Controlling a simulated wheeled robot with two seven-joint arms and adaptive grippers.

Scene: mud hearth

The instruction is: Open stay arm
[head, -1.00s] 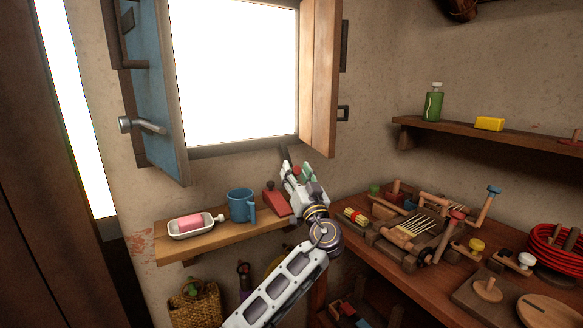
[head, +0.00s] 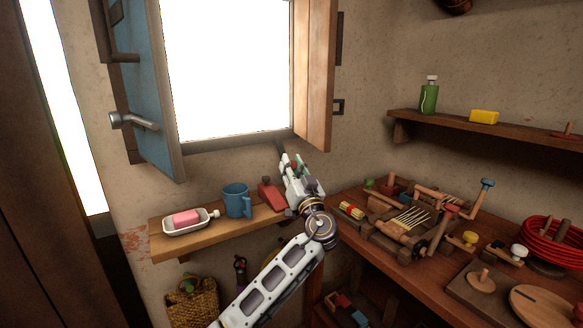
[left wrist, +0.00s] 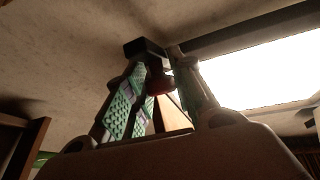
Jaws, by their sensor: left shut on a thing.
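The window (head: 235,70) stands with its blue shutter (head: 150,90) swung out on the left and a wooden shutter (head: 314,75) on the right. A short dark bar, which looks like the stay arm (head: 281,147), shows below the window's lower right corner. My left gripper (head: 291,166) is at this bar, its fingers pointing up. In the left wrist view the green-padded fingers (left wrist: 140,105) are closed around a small dark red knob (left wrist: 159,83) under a dark block (left wrist: 146,48). The fingers hide part of the knob. My right gripper is not in view.
A small wall shelf (head: 165,246) below the window holds a soap dish (head: 190,228), a blue mug (head: 236,201) and a red object (head: 270,195) close beside my gripper. A crowded workbench (head: 385,255) stands to the right. A basket (head: 192,303) hangs below the shelf.

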